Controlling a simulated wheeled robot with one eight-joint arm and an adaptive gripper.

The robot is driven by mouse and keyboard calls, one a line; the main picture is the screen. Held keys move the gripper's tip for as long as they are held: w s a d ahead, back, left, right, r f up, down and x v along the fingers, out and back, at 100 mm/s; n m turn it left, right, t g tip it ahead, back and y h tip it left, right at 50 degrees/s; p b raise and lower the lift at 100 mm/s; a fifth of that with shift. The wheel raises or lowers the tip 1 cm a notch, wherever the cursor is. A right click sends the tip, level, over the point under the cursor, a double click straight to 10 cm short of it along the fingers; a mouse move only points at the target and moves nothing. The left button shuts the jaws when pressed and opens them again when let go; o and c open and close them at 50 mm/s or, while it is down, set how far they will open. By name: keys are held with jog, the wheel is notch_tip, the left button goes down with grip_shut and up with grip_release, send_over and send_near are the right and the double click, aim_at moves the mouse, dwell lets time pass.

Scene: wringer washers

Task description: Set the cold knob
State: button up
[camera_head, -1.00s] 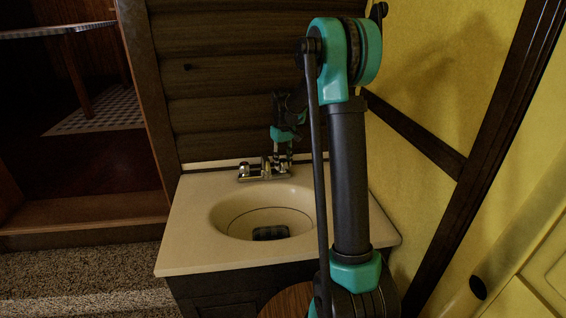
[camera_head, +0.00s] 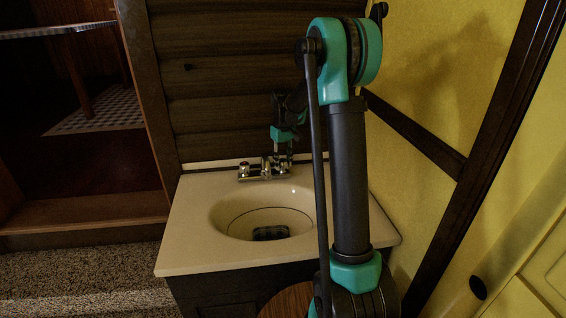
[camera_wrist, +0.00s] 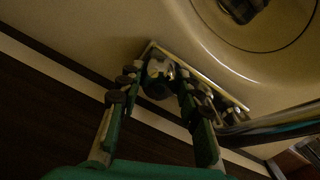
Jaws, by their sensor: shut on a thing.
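The chrome faucet (camera_head: 262,170) stands at the back of the beige sink. Its left knob (camera_head: 243,168) is clear of my gripper in the head view. The right knob, taken as the cold one, is mostly hidden by my gripper (camera_head: 284,156) in that view. In the wrist view this knob (camera_wrist: 158,72) sits between the fingers of my gripper (camera_wrist: 157,84), which is shut on it. The knob's marking and exact angle cannot be read.
The sink basin (camera_head: 240,220) holds a dark object (camera_head: 270,233) at its bottom. A dark wood wall (camera_head: 220,100) rises right behind the faucet. A yellow wall (camera_head: 420,80) stands close on the right. The counter's left side is bare.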

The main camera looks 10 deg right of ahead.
aim_at(283, 160)
dwell(0.3)
jog(key=o, duration=1.1)
notch_tip(283, 160, up, 12)
